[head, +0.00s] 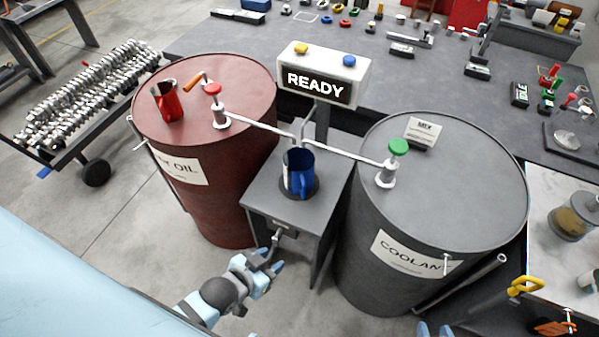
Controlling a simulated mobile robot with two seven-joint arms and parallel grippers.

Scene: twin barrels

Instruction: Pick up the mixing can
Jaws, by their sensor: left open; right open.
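A blue can (299,174), which I take as the mixing can, stands upright on a dark round pad on the small grey stand (262,200) between two barrels. Two spout pipes reach in above it. My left gripper (268,262) is open, in front of and below the can, close to the stand's front, and apart from the can. My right gripper (435,330) shows only as blue fingertips at the bottom edge, open, in front of the grey barrel and far from the can.
The red oil barrel (215,140) with a red pump knob and a red jug (167,101) is left. The grey coolant barrel (465,190) with a green pump knob (398,147) is right. A READY sign (320,83) stands behind the can. A cart (95,110) is far left.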

